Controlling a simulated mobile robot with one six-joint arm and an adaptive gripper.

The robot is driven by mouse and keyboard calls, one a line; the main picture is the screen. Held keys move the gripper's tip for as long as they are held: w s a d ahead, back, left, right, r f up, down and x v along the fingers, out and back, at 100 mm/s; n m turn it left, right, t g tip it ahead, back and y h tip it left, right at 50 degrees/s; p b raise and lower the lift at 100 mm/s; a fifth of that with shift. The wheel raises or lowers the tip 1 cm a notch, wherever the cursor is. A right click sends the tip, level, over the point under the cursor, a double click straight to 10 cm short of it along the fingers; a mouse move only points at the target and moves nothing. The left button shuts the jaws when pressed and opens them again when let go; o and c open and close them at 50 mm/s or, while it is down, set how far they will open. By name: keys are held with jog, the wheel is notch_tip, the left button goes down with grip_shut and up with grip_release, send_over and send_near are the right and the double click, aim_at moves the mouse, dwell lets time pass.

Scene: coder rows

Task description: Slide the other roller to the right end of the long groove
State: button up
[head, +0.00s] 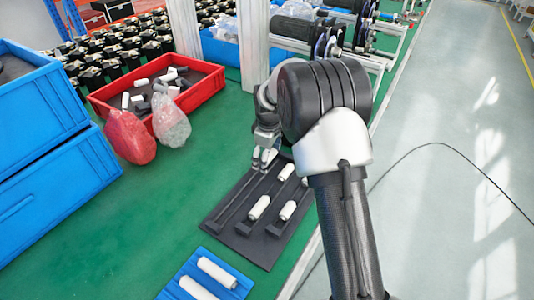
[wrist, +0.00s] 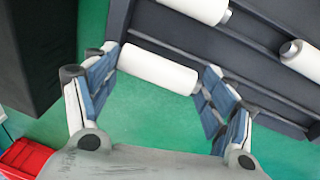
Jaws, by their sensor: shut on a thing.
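My gripper (head: 264,160) is at the far end of the black grooved board (head: 243,246). In the wrist view its fingers (wrist: 160,82) are closed on the two ends of a white roller (wrist: 157,70). This roller appears beside the board's edge with green table behind it; its height is unclear. The long groove (head: 238,205) runs along the board's left side in the head view. Other white rollers lie on the board, among them a near-left one (head: 259,208), a near-right one (head: 288,210) and a far one (head: 286,172). The held roller is not clear in the head view.
A blue tray (head: 172,291) with two white rollers stands in front of the board. A red bin (head: 199,107) of white and black parts, a red bag (head: 130,138) and a clear bag (head: 171,122) are behind left. Green table left of the board is free.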

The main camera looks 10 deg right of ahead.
jog(key=shift+f+b, duration=0.5)
jog(key=shift+f, duration=0.55)
jog(key=shift+f, duration=0.15)
jog(key=o, duration=1.1)
jog(key=shift+w, duration=0.1)
jog(key=shift+o, duration=0.2)
notch_tip(320, 180, up, 12)
jog(key=s, duration=0.2)
